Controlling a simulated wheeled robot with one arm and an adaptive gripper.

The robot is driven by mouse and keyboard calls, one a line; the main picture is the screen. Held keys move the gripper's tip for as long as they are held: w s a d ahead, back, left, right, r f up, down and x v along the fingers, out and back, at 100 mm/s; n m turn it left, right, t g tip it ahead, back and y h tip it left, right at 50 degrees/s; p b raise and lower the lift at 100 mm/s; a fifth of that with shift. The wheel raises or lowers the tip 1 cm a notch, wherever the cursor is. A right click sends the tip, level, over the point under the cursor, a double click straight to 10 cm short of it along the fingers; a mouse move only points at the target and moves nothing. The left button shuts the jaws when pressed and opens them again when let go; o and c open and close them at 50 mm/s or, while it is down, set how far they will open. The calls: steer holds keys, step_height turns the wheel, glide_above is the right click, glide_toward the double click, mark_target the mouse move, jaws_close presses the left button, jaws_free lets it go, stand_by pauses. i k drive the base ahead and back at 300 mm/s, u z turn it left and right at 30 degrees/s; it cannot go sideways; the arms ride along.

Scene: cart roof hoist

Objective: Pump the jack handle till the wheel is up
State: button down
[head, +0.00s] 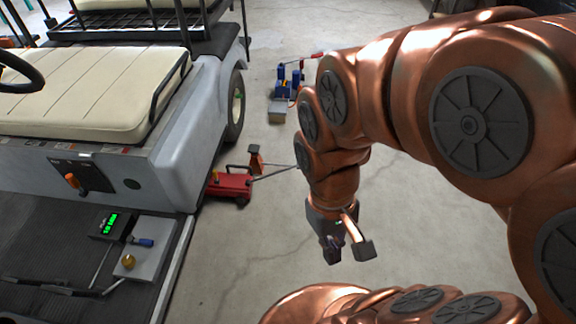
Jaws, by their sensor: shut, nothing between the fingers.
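The red floor jack (230,186) sits on the concrete beside the cart, its left end close to the cart's lower edge. Its thin grey jack handle (272,174) slants up to the right and passes behind my arm, so its far end is hidden. The cart's dark wheel (236,108) shows behind the jack under the grey bodywork; I cannot tell whether it touches the floor. My gripper (348,249) is shut and empty, pointing down over bare floor, right of and nearer than the jack, apart from the handle.
A blue device with a red-ended lever (283,84) stands farther back. The cart (180,150) fills the left, with a green-lit display (109,225) on its floor. Concrete around my gripper is clear.

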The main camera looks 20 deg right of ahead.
mark_target(247, 182)
steer(key=u, duration=0.25)
steer(key=k, duration=0.6)
steer(key=u, duration=0.6)
steer(key=k, duration=0.75)
steer(key=z, duration=0.25)
steer(key=i, duration=0.5)
steer(key=z, duration=0.85)
steer(key=i, duration=1.4)
steer(key=u, duration=0.65)
